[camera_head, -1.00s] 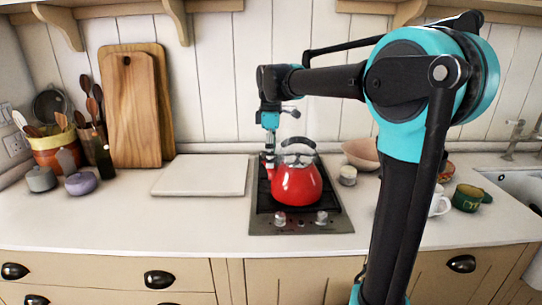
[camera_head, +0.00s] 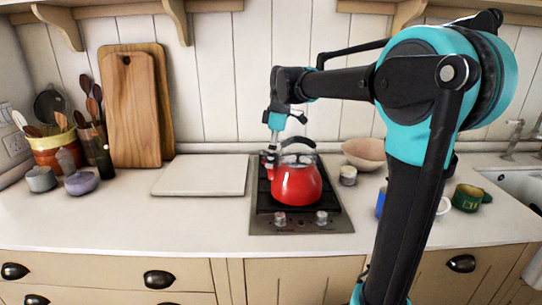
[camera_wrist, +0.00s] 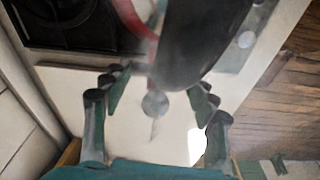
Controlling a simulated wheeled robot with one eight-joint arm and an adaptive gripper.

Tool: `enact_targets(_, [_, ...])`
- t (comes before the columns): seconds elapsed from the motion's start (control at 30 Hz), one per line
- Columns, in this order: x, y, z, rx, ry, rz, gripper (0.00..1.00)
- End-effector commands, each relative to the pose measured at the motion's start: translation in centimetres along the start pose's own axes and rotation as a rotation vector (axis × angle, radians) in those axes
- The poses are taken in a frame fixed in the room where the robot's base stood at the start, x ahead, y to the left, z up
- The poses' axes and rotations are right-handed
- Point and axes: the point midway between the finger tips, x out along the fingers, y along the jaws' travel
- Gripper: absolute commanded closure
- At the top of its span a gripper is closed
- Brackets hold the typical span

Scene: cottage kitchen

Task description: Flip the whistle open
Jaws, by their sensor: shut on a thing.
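A red kettle (camera_head: 297,184) with a dark arched handle stands on the black hob (camera_head: 262,195). Its spout is at the left, largely hidden by my gripper (camera_head: 271,153), which reaches down to it. In the wrist view, the two fingers of my gripper (camera_wrist: 158,98) stand either side of a small grey rounded piece, which appears to be the whistle (camera_wrist: 155,104). The gripper is shut on it, though the contact is blurred. A big dark shape, probably the kettle handle, and a red strip fill the top of that view. I cannot tell how far the whistle is tilted.
A pale board (camera_head: 200,177) lies left of the hob. A small jar (camera_head: 347,175) and pink bowl (camera_head: 364,153) stand to its right, close to my arm. Wooden boards (camera_head: 135,110) lean on the wall. The front counter is clear.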

Motion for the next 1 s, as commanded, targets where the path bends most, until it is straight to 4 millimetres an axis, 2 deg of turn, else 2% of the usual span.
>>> enact_targets(0.4, [0.04,0.01,0.02,0.000,0.057,0.001,0.71])
enact_targets(0.43, [0.04,0.01,0.02,0.000,0.057,0.001,0.39])
enact_targets(0.57, [0.04,0.00,0.02,0.000,0.056,0.001,0.23])
enact_targets(0.6, [0.04,0.00,0.02,0.000,0.056,0.001,0.21])
enact_targets(0.87, [0.02,0.00,0.03,0.000,0.056,0.001,0.21])
enact_targets(1.0, [-0.64,0.01,0.09,0.001,0.056,0.001,0.21])
